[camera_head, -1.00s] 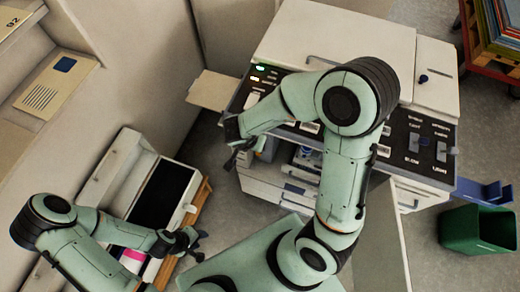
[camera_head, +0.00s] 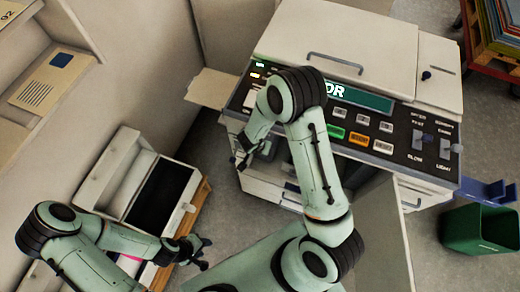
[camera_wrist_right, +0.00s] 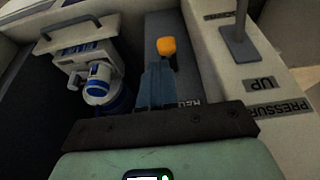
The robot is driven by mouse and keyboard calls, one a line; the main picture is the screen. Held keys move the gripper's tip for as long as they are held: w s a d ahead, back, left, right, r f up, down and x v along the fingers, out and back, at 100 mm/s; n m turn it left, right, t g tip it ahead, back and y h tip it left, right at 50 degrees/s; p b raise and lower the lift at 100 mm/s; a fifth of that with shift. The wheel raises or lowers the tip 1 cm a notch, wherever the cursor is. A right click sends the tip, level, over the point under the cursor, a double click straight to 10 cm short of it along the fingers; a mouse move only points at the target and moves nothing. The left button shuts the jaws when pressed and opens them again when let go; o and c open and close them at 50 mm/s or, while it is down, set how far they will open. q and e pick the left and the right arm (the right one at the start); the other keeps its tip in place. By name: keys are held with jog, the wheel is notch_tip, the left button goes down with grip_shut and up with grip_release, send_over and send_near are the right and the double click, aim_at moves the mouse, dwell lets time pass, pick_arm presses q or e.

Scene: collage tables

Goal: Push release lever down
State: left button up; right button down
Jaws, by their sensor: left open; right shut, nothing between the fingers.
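An orange knob (camera_wrist_right: 166,46), which looks like the tip of the release lever, shows in the right wrist view beside a grey panel with a partly hidden label starting "REL" (camera_wrist_right: 188,103). My right gripper (camera_wrist_right: 158,66) is shut and empty, its fingers pointing toward the knob and covering what lies below it. I cannot tell whether they touch it. In the head view my right gripper (camera_head: 242,158) is at the left side of the printing machine (camera_head: 340,40). My left gripper (camera_head: 202,253) is open and empty at lower left, away from the machine.
A grey lever (camera_wrist_right: 238,40) stands by the "PRESSURE" and "UP" labels. A white and blue part (camera_wrist_right: 97,85) sits left of the fingers. A side tray (camera_head: 212,87) juts from the machine. A green bin (camera_head: 480,228) stands at right, and an open white box (camera_head: 115,175) at left.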

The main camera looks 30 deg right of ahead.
jog(key=x, duration=0.2)
jog(key=shift+w+d+f, duration=0.1)
jog(key=shift+w+f, duration=0.15)
jog(key=shift+f, duration=0.1)
pick_arm(q)
jog(key=shift+s+f, duration=0.4)
jog(key=shift+f, duration=0.15)
